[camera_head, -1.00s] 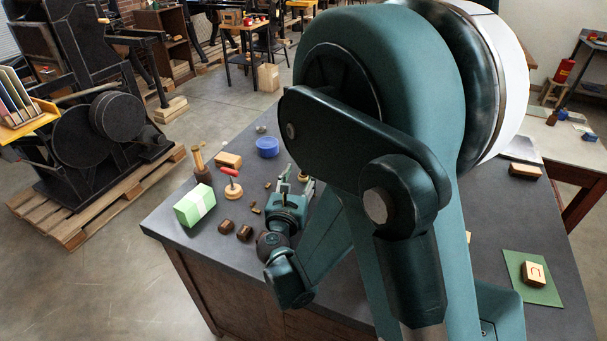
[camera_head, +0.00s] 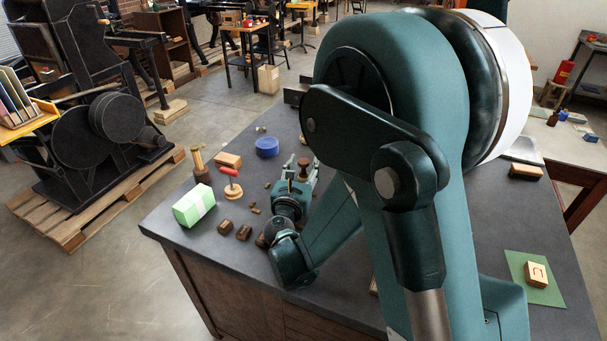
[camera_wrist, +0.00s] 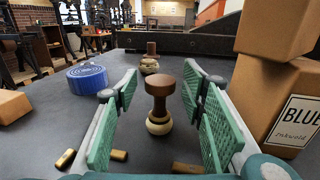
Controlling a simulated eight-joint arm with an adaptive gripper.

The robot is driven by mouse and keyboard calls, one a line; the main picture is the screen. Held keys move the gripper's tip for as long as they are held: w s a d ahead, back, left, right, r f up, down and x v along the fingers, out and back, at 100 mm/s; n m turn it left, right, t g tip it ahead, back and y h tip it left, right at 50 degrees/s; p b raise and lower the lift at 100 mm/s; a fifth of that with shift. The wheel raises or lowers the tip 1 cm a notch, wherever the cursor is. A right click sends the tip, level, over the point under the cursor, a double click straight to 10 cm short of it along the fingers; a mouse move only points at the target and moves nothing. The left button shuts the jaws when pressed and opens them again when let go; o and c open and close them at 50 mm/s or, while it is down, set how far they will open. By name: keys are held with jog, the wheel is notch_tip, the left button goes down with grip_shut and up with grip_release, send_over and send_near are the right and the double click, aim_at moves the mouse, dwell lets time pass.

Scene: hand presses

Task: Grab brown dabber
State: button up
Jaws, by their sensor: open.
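A dabber with a dark brown handle and a pale rounded base (camera_wrist: 160,97) stands upright on the table in the wrist view. It lies between the two green finger pads of my gripper (camera_wrist: 161,80), with a gap on each side. In the head view the brown dabber (camera_head: 304,163) shows at my gripper (camera_head: 302,172), which is open and empty. A second brown-handled dabber (camera_wrist: 150,58) stands farther back in the wrist view. A dabber with a red handle (camera_head: 231,184) stands left of my gripper in the head view.
Two stacked brown boxes (camera_wrist: 277,85) stand close on the right in the wrist view. A blue round tin (camera_wrist: 87,79) is at left. A green-white block (camera_head: 194,205) and small brown blocks (camera_head: 234,230) lie left of my arm. My arm hides much of the table.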

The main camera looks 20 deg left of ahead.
jog(key=c, duration=1)
jog(key=shift+c, duration=0.2)
jog(key=shift+r+p, duration=1.35)
jog(key=shift+r, duration=3.65)
